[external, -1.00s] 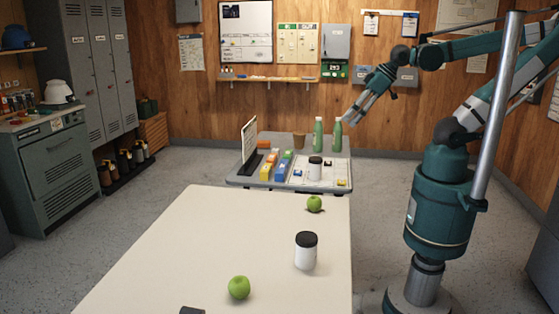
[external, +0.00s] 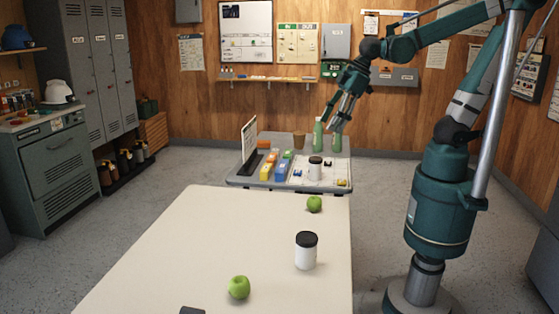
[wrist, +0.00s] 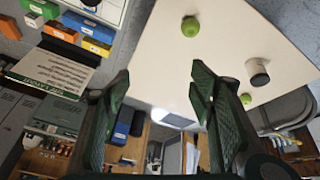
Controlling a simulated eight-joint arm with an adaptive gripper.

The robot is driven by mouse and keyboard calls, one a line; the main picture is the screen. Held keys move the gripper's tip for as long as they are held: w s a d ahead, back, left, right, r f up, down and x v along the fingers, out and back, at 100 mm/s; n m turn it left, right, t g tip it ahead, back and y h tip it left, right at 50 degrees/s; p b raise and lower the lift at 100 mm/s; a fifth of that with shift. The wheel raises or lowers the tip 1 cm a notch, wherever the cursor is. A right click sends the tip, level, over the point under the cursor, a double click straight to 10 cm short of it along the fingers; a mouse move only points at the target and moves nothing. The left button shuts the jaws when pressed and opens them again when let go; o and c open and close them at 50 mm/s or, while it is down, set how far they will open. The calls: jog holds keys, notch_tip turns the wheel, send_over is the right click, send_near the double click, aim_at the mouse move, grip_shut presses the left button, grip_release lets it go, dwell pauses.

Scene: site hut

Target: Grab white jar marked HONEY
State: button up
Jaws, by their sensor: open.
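A white jar with a black lid (external: 306,251) stands upright on the pale near table; it also shows in the wrist view (wrist: 257,68). A second, similar jar (external: 315,169) stands on the grey far desk. I cannot read the word HONEY on either jar. The near-table jar is well away from the fingers.
Green apples (external: 314,204) (external: 239,287) lie on the near table (external: 190,235), on either side of the jar. The far desk holds green bottles (external: 318,134), a brown cup (external: 299,140) and coloured blocks (external: 281,172). The left of the near table is clear.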

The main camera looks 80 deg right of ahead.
jog(key=w+a+f+n+g, duration=0.25)
jog(key=w+a+n, duration=0.2)
jog(key=a, duration=0.75)
jog(key=n+g, duration=0.2)
jog(key=n, duration=0.5)
send_over(308, 237)
jog(key=w+d, duration=0.3)
jog(key=d, duration=0.7)
notch_tip(308, 237, down, 12)
jog(key=s+a+f+n, duration=0.1)
jog(key=a+f, duration=0.1)
jog(key=a, duration=0.1)
jog(key=a+f+n, duration=0.1)
jog(key=a+f, duration=0.2)
jog(key=s+a+f+n+h+p, duration=0.1)
jog(key=a+f, duration=0.1)
jog(key=a, duration=0.1)
jog(key=shift+s+a+f+g, duration=0.15)
jog(key=shift+s+a+g, duration=0.1)
jog(key=shift+s, duration=0.1)
jog(key=shift+s+a+f, duration=0.2)
jog(key=shift+a+f, duration=0.15)
jog(key=shift+f, duration=1.3)
jog(key=shift+f, duration=0.1)
jog(key=shift+w+f+b, duration=0.2)
jog(key=shift+f+b, duration=0.75)
jog(key=shift+f, duration=1.55)
